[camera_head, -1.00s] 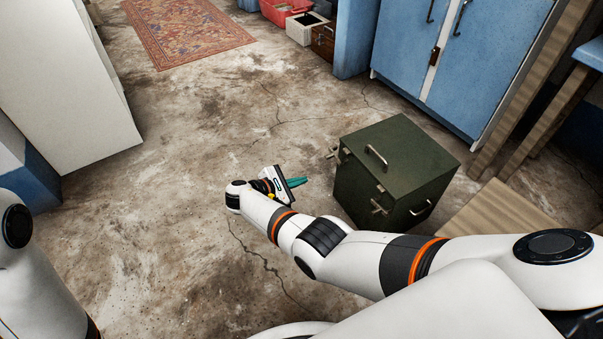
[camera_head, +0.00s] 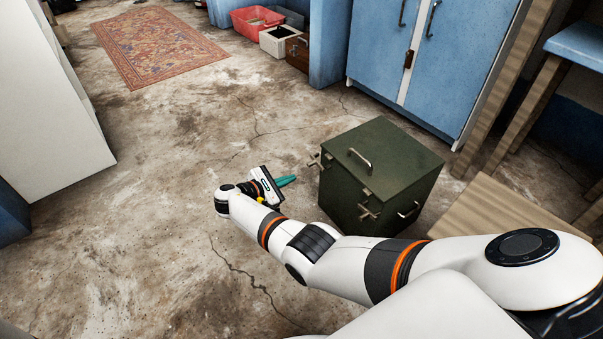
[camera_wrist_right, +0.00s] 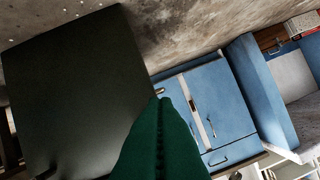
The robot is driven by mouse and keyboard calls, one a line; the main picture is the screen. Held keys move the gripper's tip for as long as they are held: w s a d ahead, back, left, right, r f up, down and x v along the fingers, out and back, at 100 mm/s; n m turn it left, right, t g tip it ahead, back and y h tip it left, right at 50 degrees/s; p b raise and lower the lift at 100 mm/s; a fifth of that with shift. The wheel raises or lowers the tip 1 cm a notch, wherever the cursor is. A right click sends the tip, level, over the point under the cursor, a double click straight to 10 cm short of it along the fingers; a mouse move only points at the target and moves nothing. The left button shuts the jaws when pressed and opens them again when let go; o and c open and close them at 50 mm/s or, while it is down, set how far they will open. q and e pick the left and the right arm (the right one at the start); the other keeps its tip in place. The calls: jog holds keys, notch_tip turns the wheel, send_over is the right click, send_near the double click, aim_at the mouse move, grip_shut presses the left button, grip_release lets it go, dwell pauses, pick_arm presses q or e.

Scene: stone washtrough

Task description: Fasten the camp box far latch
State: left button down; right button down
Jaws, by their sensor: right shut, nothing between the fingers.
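The dark green camp box (camera_head: 395,150) stands on the floor with its lid down and a metal handle on top. One latch (camera_head: 367,211) is on its front-left face. The far latch (camera_head: 317,162) sticks out at the left corner; whether it is fastened I cannot tell. My right gripper (camera_head: 290,180), with teal fingers, is shut and empty, left of the box and apart from it. In the right wrist view the shut fingers (camera_wrist_right: 165,105) overlap the dark box side (camera_wrist_right: 75,85), and no latch can be made out. My left gripper is out of view.
Blue cabinets (camera_head: 425,60) stand behind the box. A wooden board (camera_head: 490,212) lies close on its right. A red tub (camera_head: 257,22) and a white bin (camera_head: 278,42) are at the back. The cracked floor (camera_head: 150,190) left of my gripper is clear.

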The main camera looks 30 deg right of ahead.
aim_at(317, 163)
jog(key=shift+s+d+r+b, duration=0.15)
jog(key=shift+d+r, duration=0.2)
jog(key=shift+d, duration=0.4)
jog(key=shift+s+d+r+b, duration=0.2)
jog(key=shift+d+r, duration=0.2)
jog(key=shift+d, duration=0.35)
jog(key=shift+s+d+r+b, duration=0.15)
jog(key=shift+d+r, duration=0.2)
jog(key=shift+d, duration=0.4)
jog(key=shift+d, duration=0.1)
